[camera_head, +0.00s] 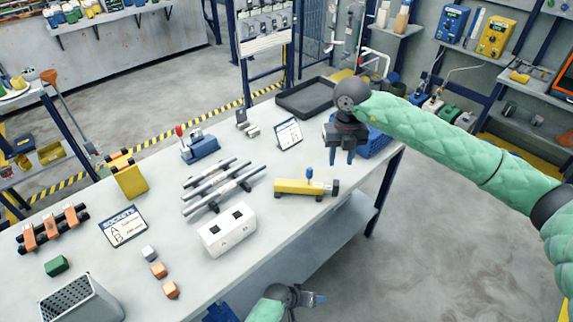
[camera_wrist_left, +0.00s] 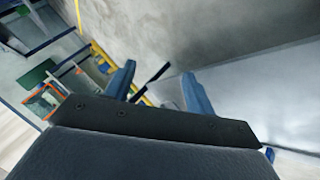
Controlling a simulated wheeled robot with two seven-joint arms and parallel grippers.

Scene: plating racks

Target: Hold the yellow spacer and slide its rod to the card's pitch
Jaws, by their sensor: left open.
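The yellow spacer (camera_head: 296,187) lies on the table near its front right edge, with a blue knob on top and a dark grey end at its right. A small white card (camera_head: 289,134) stands tilted behind it; its print is too small to read. My right gripper (camera_head: 342,157) points down above the table, behind and right of the spacer, with its blue fingers apart and empty. My left gripper (camera_head: 316,299) is low, off the table's front edge, away from the spacer. In the left wrist view its blue fingers (camera_wrist_left: 160,88) are spread with nothing between them.
A white block with dark sockets (camera_head: 224,244) and grey rods on a rack (camera_head: 216,182) lie left of the spacer. A "SOCKETS" card (camera_head: 123,226) lies further left. A black tray (camera_head: 306,98) and blue bin (camera_head: 376,146) are at the back right. Table around the spacer is clear.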

